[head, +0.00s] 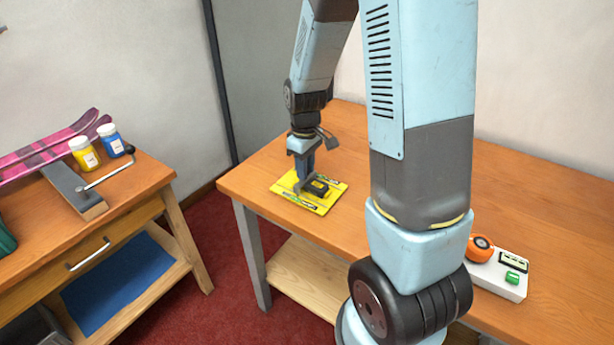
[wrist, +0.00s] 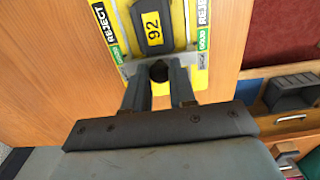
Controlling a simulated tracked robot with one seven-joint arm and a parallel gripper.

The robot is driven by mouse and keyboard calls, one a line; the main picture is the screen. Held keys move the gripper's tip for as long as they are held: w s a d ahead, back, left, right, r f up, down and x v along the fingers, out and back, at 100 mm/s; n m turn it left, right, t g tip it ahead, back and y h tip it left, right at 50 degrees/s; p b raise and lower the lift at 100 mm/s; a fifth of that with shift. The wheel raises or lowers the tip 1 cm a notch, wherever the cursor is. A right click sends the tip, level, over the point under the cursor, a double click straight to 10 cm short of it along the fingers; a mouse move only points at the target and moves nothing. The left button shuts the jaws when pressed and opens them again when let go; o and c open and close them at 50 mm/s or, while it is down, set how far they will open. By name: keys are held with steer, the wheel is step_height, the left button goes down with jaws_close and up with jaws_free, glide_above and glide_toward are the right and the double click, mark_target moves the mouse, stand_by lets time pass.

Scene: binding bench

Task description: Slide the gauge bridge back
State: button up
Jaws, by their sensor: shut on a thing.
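The yellow gauge board (head: 324,205) lies flat near the left end of the wooden table. In the wrist view its edge strips (wrist: 205,12) read REJECT and GOOD. The gauge bridge shows as a grey plate (wrist: 131,68) crossing the board at its near end, with a dark round knob. A black-framed label marked 92 (wrist: 152,27) sits on the yellow part beyond it. My gripper (wrist: 158,82) is shut on the bridge's knob, one finger each side. In the head view my gripper (head: 304,182) is down at the board, hiding part of the bridge.
A white box (head: 497,276) with an orange round part and green button stands at the table's right. A separate bench (head: 140,185) at left holds two jars (head: 84,153) and pink skis (head: 45,148). The tabletop around the board is clear.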

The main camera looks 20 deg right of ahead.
steer(key=shift+w, duration=0.15)
steer(key=shift+w+a, duration=0.7)
steer(key=shift+w, duration=0.2)
steer(key=o, duration=0.4)
steer(key=shift+o, duration=0.2)
step_height(320, 180, up, 10)
stand_by(0.9)
